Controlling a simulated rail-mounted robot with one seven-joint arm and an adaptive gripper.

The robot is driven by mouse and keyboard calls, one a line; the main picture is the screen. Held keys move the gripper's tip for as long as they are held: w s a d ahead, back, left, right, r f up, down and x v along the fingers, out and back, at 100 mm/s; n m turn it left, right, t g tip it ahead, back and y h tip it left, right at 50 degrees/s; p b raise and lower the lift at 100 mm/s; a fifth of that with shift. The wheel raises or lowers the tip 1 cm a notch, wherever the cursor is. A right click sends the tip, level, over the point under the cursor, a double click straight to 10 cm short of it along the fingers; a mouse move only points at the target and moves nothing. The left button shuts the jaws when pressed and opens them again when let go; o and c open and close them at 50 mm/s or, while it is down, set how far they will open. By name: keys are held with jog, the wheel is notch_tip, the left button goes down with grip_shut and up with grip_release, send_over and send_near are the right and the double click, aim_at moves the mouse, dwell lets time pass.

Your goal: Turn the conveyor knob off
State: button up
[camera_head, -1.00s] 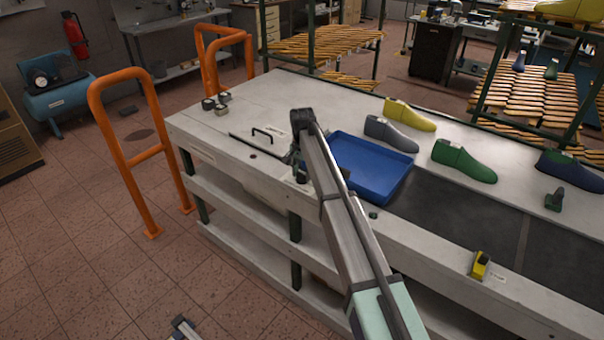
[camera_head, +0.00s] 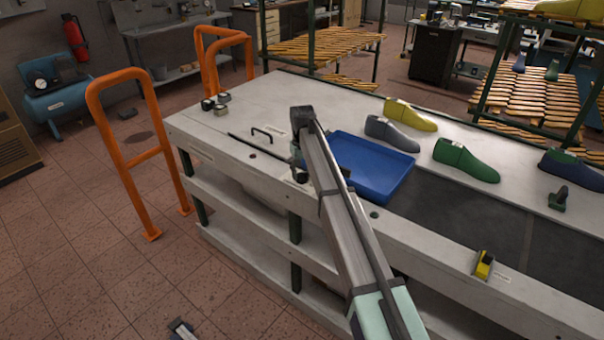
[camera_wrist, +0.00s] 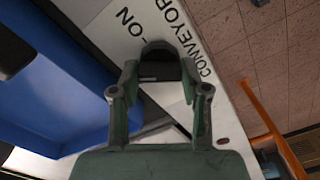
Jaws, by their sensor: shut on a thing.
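The conveyor knob (camera_wrist: 160,70) is a dark, round-ended knob on the white bench top, beside printed "CONVEYOR" and "ON" lettering (camera_wrist: 122,17). My gripper (camera_wrist: 160,82) has its two green-grey fingers on either side of the knob, shut on it. In the head view my gripper (camera_head: 299,165) is at the front edge of the bench (camera_head: 245,125), left of the blue tray (camera_head: 385,195), largely hidden by my arm. I cannot make out the knob clearly there.
The blue tray also shows close to my gripper in the wrist view (camera_wrist: 50,75). Several shoe lasts, including a green one (camera_head: 465,160), stand right of the tray. An orange rail (camera_head: 125,150) stands left of the bench.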

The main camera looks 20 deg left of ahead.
aim_at(302, 173)
jog(key=n, duration=0.6)
jog(key=shift+b, duration=0.4)
jog(key=shift+n, duration=0.3)
jog(key=o, duration=1.1)
jog(key=shift+o, duration=0.2)
notch_tip(302, 173, up, 12)
